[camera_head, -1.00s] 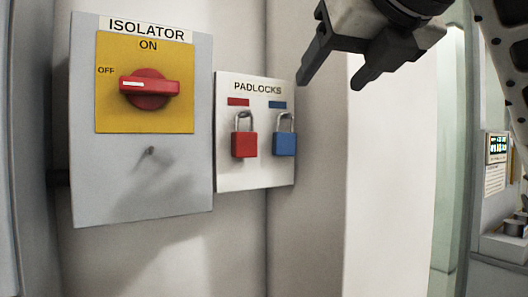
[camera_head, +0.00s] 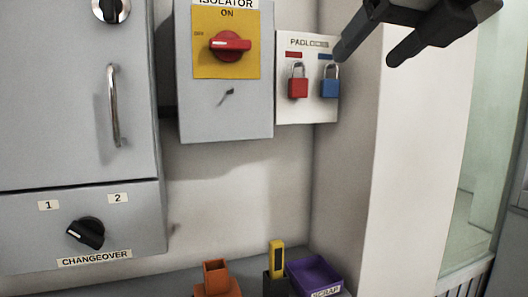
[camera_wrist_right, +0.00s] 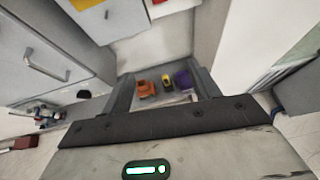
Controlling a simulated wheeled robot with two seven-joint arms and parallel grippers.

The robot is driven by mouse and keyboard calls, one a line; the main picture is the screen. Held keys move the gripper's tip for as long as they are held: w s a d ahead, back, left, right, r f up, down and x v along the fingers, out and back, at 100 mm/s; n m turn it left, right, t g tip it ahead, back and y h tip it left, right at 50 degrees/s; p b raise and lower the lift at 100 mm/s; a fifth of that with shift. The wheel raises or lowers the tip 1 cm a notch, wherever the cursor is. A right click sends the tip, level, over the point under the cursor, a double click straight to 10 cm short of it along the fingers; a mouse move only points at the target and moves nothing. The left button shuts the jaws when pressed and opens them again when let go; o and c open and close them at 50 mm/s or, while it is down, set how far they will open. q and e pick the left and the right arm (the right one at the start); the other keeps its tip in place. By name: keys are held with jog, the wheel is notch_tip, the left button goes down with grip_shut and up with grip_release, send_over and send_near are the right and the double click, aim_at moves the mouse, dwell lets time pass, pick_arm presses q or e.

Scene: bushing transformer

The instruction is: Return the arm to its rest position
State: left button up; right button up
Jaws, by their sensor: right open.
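My right gripper (camera_head: 364,55) is open and empty at the top right of the head view. Its two dark fingers point down-left, one overlapping the padlock board's right edge in the picture. In the right wrist view its fingers (camera_wrist_right: 164,92) are spread with nothing held between them. The red padlock (camera_head: 298,86) and blue padlock (camera_head: 330,87) hang on the white padlock board (camera_head: 308,110). The isolator box (camera_head: 225,112) has its red handle (camera_head: 230,44) lying horizontal on a yellow plate. My left gripper is in neither view.
A grey cabinet (camera_head: 60,90) with a handle and a changeover knob (camera_head: 86,232) stands at left. An orange object (camera_head: 216,280), a yellow-and-black object (camera_head: 277,262) and a purple bin (camera_head: 318,277) are below. A white wall pillar (camera_head: 415,150) stands at right.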

jog(key=s+a+f+n+g+y, duration=0.1)
jog(key=s+a+f+g+y, duration=0.1)
jog(key=a+f+g+y, duration=0.6)
jog(key=s+a+f+n+g+y, duration=0.1)
jog(key=s+a+f+g+y, duration=0.1)
jog(key=a+f+g+y, duration=0.5)
jog(key=w+d+f+m+t+h, duration=0.3)
jog(key=d+f+m+t, duration=0.2)
jog(key=f+m+t, duration=0.75)
jog(key=w+d+f+m+t+h, duration=0.4)
jog(key=f+m+t, duration=0.5)
jog(key=m, duration=0.6)
jog(key=s+d+f+m+g+h, duration=0.1)
jog(key=s+d+f+m+h, duration=0.25)
jog(key=f, duration=0.45)
jog(key=s+d+f+m+g+h, duration=0.15)
jog(key=f+m+h, duration=0.3)
jog(key=f, duration=0.45)
jog(key=s+d+f+m+g, duration=0.2)
jog(key=s+f+g, duration=0.3)
jog(key=s+f, duration=0.6)
jog(key=shift+s+d+f+m, duration=0.2)
jog(key=shift+s+f+m, duration=0.2)
jog(key=shift+m, duration=0.05)
